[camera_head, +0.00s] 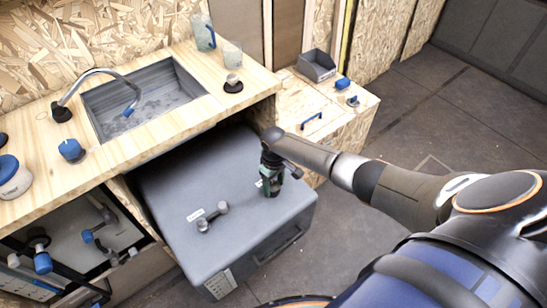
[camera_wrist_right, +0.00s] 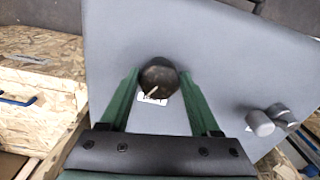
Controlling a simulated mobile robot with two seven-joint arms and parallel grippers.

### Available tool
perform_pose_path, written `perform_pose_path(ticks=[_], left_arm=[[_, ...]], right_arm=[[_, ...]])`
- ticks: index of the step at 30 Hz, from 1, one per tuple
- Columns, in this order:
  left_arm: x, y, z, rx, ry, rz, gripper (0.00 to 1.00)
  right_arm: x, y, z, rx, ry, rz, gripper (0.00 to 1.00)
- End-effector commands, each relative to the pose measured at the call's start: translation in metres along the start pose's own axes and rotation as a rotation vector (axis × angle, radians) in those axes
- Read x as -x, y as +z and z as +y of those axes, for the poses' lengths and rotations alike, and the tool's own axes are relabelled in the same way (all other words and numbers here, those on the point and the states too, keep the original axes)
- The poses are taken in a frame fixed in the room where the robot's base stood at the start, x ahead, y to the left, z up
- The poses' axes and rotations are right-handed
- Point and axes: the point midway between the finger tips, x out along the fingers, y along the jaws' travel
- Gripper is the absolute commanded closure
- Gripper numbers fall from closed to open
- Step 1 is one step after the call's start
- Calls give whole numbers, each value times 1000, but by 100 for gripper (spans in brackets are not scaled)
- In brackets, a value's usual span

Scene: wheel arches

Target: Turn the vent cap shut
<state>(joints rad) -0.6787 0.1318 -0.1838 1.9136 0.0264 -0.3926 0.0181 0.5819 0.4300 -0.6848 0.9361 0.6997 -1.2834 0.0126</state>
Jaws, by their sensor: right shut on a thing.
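The vent cap (camera_wrist_right: 158,76) is a dark round knob with a pale pointer mark, on top of a grey tank (camera_wrist_right: 220,60). In the wrist view the pointer slants near a white label (camera_wrist_right: 152,99) beside the cap. My right gripper (camera_wrist_right: 158,80) has its two green fingers on either side of the cap and is shut on it. In the head view the right gripper (camera_head: 271,187) points down onto the near right part of the tank (camera_head: 180,175), and it hides most of the cap. My left gripper is not in view.
A grey T-shaped valve handle (camera_head: 212,216) stands on the tank, left of the gripper. A wooden counter (camera_head: 150,130) with a sink (camera_head: 145,95) overhangs the tank's back. A low plywood box (camera_head: 345,125) stands behind right. Open floor (camera_head: 450,120) lies at right.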

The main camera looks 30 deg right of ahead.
Motion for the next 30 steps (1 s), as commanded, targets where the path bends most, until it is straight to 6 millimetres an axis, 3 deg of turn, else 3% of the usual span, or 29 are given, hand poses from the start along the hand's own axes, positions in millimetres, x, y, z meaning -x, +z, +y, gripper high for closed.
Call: perform_pose_path(ticks=[15,30], left_arm=[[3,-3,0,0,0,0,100],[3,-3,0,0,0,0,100]], right_arm=[[0,-1,2,415,0,3,92],[1,-2,2,551,0,4,92]])
